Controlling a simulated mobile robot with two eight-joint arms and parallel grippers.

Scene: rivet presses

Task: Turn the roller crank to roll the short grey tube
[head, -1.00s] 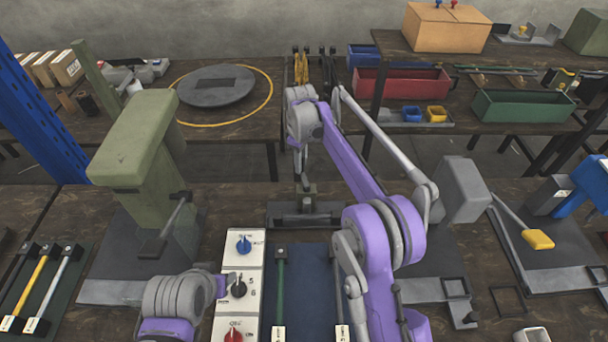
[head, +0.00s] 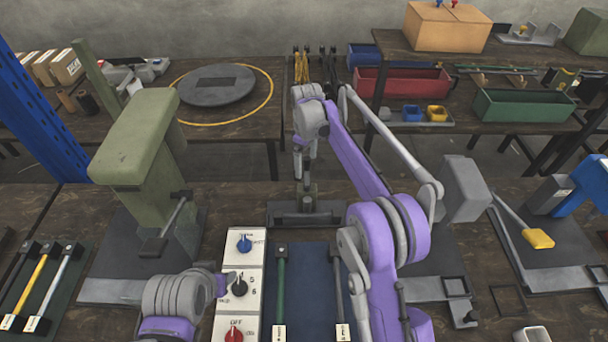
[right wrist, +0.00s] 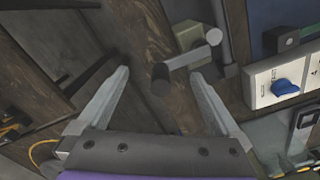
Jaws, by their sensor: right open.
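The roller crank (right wrist: 190,59) shows in the right wrist view as a grey arm with a dark cylindrical handle (right wrist: 160,80). My right gripper (right wrist: 161,76) is open, its two fingers apart on either side of the handle in the picture; I cannot tell how far off it is in depth. In the head view the right gripper (head: 304,160) hangs over the small roller stand (head: 305,214), partly covering it. I cannot make out the short grey tube for certain. My left gripper (head: 224,285) is by the control panel's black knob; its jaws are unclear.
The white control panel (head: 243,262) carries blue, black and red knobs. A blue mat (head: 307,290) with a green rod (head: 281,290) lies in front of the stand. A green press (head: 135,150) stands left, a grey press (head: 465,190) right.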

